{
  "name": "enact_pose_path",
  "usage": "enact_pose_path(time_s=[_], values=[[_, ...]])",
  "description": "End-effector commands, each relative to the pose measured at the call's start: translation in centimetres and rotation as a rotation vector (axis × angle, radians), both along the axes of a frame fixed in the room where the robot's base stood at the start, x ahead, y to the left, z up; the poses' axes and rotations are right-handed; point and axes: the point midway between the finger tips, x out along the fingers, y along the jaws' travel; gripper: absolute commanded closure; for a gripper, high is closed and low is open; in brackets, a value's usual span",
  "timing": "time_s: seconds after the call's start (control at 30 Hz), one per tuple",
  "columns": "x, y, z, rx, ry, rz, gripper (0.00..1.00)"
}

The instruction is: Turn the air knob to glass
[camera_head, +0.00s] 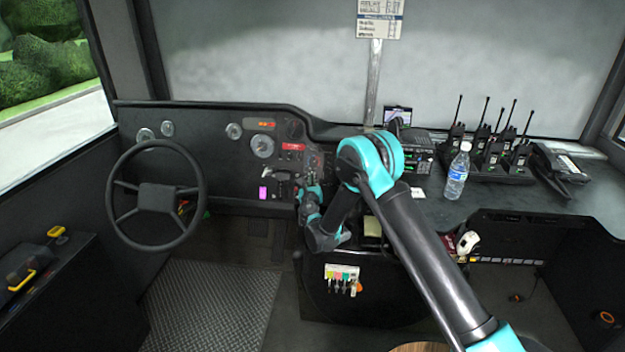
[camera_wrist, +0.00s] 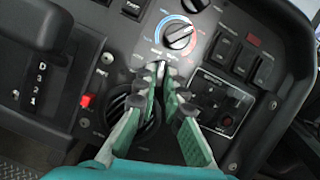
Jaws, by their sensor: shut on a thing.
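My gripper (camera_wrist: 161,76) reaches onto the dashboard control panel in the wrist view. Its green fingers close together at their dark tips, on what looks like the air knob below the temperature dial. The fingertips cover most of that knob, so its pointer position cannot be read. The round temperature dial (camera_wrist: 179,33), with blue and red arcs, is just above and apart from the tips. The markings around the held knob are too small to read. In the head view my gripper (camera_head: 305,192) is at the panel's right part, small and partly behind my arm.
A round air vent (camera_wrist: 126,108) lies behind the fingers. A gear selector (camera_wrist: 36,85) and a red switch (camera_wrist: 87,101) are to the left. Rocker switches (camera_wrist: 222,48) and a small black panel (camera_wrist: 217,105) are close on the right. The steering wheel (camera_head: 157,155) stands left of my arm.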

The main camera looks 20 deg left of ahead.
Motion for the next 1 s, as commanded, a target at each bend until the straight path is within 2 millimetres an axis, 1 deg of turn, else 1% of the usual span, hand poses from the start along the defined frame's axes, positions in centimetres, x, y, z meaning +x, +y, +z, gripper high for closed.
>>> enact_pose_path(time_s=[0.23,0.7,1.0], values=[[-0.08,0.14,-0.07,0.063,0.015,-0.023,1.0],[-0.2,0.44,-0.07,0.346,0.085,-0.129,1.0],[-0.17,0.51,-0.05,0.458,0.11,-0.171,1.0]])
